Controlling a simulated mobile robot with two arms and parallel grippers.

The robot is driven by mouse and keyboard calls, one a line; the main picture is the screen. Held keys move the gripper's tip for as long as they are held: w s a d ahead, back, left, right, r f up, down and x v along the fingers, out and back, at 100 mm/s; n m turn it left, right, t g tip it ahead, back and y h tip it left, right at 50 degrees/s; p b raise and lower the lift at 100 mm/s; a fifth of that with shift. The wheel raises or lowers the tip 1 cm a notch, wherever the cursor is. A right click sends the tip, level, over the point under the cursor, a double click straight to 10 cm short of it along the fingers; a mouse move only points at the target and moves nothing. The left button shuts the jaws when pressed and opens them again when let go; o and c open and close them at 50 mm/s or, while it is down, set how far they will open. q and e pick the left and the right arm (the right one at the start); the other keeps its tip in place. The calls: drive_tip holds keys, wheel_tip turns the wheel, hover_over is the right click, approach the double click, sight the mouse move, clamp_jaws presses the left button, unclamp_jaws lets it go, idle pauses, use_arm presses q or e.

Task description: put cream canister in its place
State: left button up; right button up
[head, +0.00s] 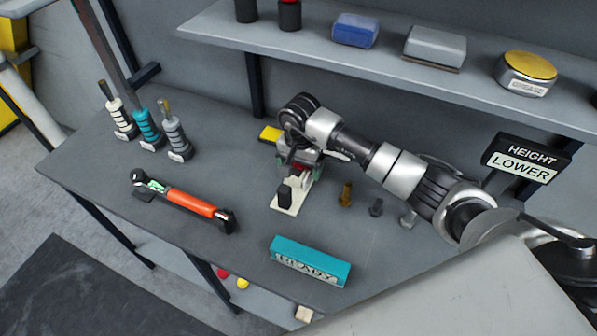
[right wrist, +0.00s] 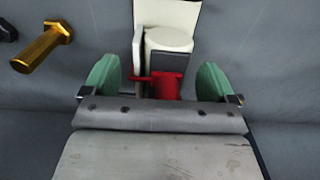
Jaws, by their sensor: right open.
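A cream ribbed canister (head: 120,117) with a thin stem stands upright at the left of the bench, beside a teal and a grey one. My right gripper (head: 300,166) is over a fixture with a cream base plate (head: 289,204) in the middle of the bench. In the right wrist view, my right gripper (right wrist: 156,82) is open, its green pads apart on either side of a red part (right wrist: 165,85). A cream round-topped cylinder (right wrist: 169,40) stands by the red part; I cannot tell whether the pads touch anything. My left gripper is not in view.
A teal READY block (head: 310,262) lies near the front edge, and an orange-handled tool (head: 190,205) lies left of it. A brass bolt (head: 346,194) and dark fittings stand right of the fixture. A shelf (head: 390,72) with several items overhangs the back. A HEIGHT LOWER sign (head: 525,158) is at right.

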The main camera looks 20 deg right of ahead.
drive_tip(key=shift+f, duration=0.1)
drive_tip(key=shift+c, duration=0.4)
drive_tip(key=c, duration=1.3)
